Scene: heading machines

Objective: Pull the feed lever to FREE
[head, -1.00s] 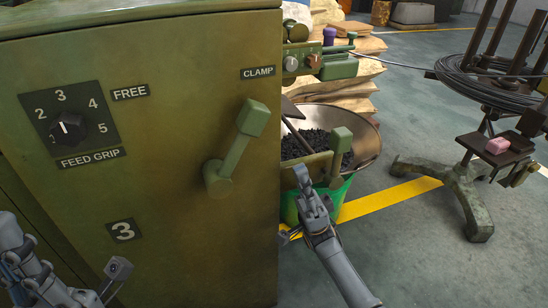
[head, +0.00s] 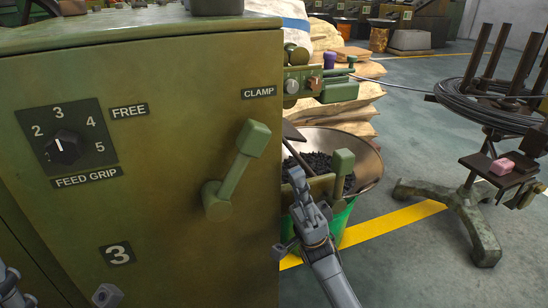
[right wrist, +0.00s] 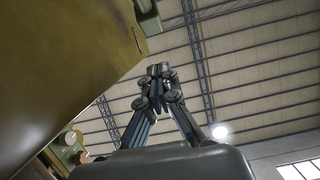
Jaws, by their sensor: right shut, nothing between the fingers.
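The green feed lever (head: 237,170) is on the front of the olive machine (head: 170,230). It leans up and to the right from its pivot, its block-shaped end towards the CLAMP label (head: 259,92). The FREE label (head: 129,111) is to its upper left. My right gripper (head: 296,174) is shut and empty, to the right of the lever and apart from it, beside the machine's right edge. In the right wrist view its closed fingers (right wrist: 160,70) point up, with a green block-shaped part (right wrist: 148,14) beyond. Only a bit of my left gripper (head: 8,284) shows at bottom left.
A FEED GRIP dial (head: 65,148) is left of the lever. Right of the machine are a metal bowl of dark pieces (head: 368,165) on a green bucket (head: 338,222) and another green handle (head: 343,165). A wire-coil stand (head: 470,205) is farther right, past open floor.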

